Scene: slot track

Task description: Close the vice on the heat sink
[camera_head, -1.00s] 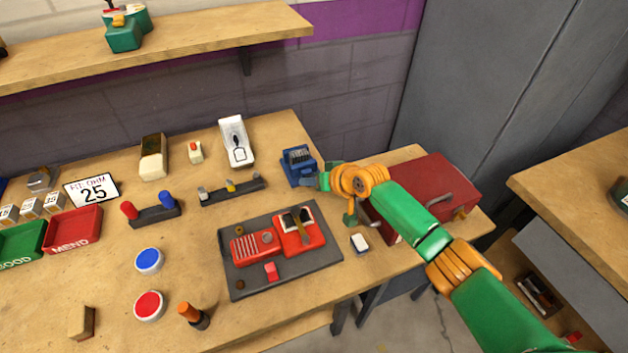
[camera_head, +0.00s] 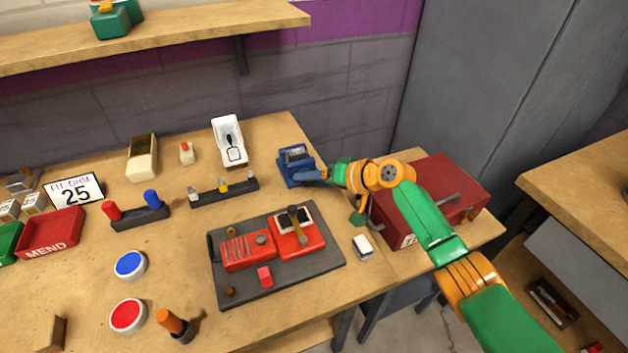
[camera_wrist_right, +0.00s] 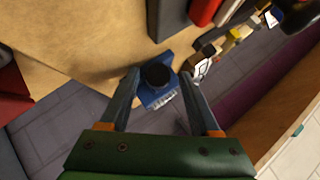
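The blue vice (camera_head: 293,172) stands at the back right of the bench, near the rear edge. A grey finned block, which looks like the heat sink (camera_head: 296,154), sits in its top. In the right wrist view the vice (camera_wrist_right: 152,98) shows a round black knob (camera_wrist_right: 158,75) facing my gripper. My right gripper (camera_head: 318,175) is just right of the vice. In its wrist view the two fingers (camera_wrist_right: 158,82) are apart, one on each side of the knob, with nothing clearly gripped. My left gripper is out of view.
A dark board with a red device (camera_head: 245,252) fills the bench middle. A white open case (camera_head: 229,141) is left of the vice.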

